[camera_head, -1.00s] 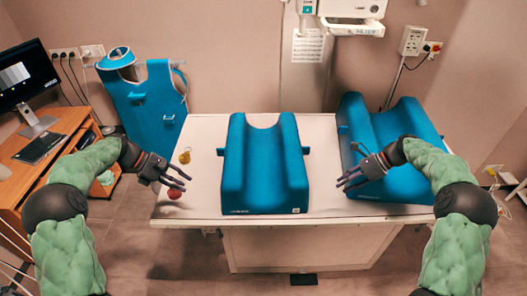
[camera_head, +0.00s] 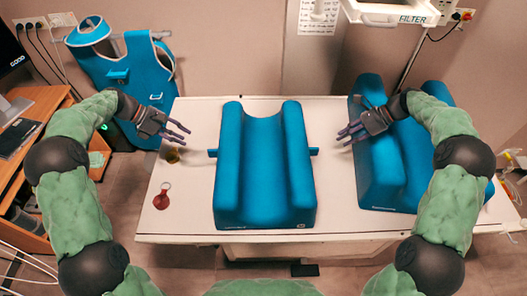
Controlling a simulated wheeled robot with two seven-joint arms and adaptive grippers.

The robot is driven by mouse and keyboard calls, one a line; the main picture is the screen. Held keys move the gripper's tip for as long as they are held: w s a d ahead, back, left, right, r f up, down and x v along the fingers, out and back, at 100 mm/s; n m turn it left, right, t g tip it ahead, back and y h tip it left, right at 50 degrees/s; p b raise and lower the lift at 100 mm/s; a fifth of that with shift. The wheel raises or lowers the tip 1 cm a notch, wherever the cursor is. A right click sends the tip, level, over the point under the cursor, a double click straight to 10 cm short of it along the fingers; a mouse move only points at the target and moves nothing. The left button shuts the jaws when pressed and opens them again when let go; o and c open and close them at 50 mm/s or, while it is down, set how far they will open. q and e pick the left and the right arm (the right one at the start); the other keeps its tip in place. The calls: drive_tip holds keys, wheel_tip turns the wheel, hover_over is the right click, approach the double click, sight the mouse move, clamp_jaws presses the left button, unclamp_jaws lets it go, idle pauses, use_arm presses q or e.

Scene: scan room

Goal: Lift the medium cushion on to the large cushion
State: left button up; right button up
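The medium cushion (camera_head: 265,180), blue with a groove along its middle, lies on the white table. Small blue tabs stick out from its left side (camera_head: 212,153) and right side (camera_head: 314,152). The large cushion (camera_head: 380,170), also blue and grooved, lies to its right, partly hidden by my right arm. My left gripper (camera_head: 182,134) is open and empty, left of the medium cushion and apart from it. My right gripper (camera_head: 345,134) is open and empty, its fingers pointing left near the gap between the cushions. I cannot tell whether it touches the large cushion.
A blue apron-like item (camera_head: 125,75) stands behind left. A wooden desk (camera_head: 40,105) is at far left. Scanner equipment (camera_head: 390,12) hangs above the back.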

use_arm(q)
drive_tip(key=shift+s, duration=0.1)
use_arm(e)
drive_tip(key=shift+s, duration=0.1)
